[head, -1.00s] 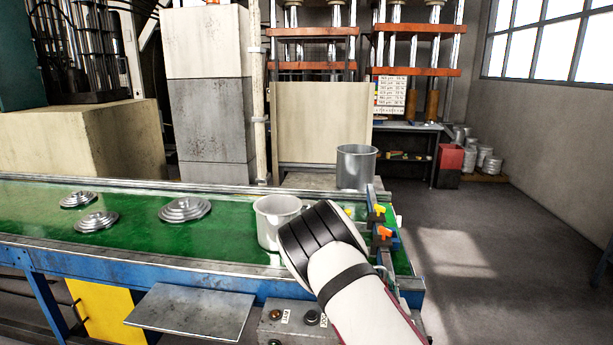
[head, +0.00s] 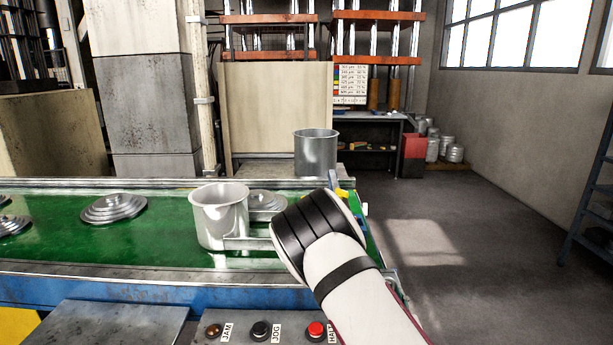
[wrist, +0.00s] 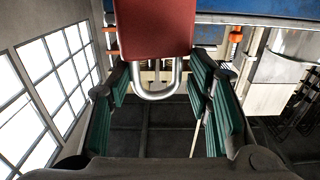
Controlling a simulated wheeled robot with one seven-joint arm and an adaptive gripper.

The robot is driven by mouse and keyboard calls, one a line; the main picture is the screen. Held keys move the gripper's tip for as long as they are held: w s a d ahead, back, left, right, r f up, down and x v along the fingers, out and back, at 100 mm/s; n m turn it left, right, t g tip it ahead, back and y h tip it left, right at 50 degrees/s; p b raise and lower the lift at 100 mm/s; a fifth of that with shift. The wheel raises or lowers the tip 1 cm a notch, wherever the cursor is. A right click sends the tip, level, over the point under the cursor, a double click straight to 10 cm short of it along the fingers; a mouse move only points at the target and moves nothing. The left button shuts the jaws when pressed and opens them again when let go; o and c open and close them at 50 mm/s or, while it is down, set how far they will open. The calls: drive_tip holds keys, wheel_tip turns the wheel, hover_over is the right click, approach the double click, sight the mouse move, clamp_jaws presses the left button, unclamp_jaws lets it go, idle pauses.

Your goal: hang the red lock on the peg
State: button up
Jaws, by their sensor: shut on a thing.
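In the wrist view the red lock (wrist: 155,27) shows at the top middle, with its silver shackle pointing down in the picture. I cannot make out the peg in either view.
A grey pot (head: 219,217) stands on the green conveyor (head: 60,240), just left of my wrist. Stacked lids (head: 114,208) lie further left. Another pot (head: 315,153) stands behind the belt. A button panel (head: 265,328) is at the front.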

drive_tip(key=s+r+p, duration=0.4)
drive_tip(key=r+p, duration=0.1)
drive_tip(key=shift+s+r, duration=0.35)
drive_tip(key=shift+s, duration=0.05)
idle(0.5)
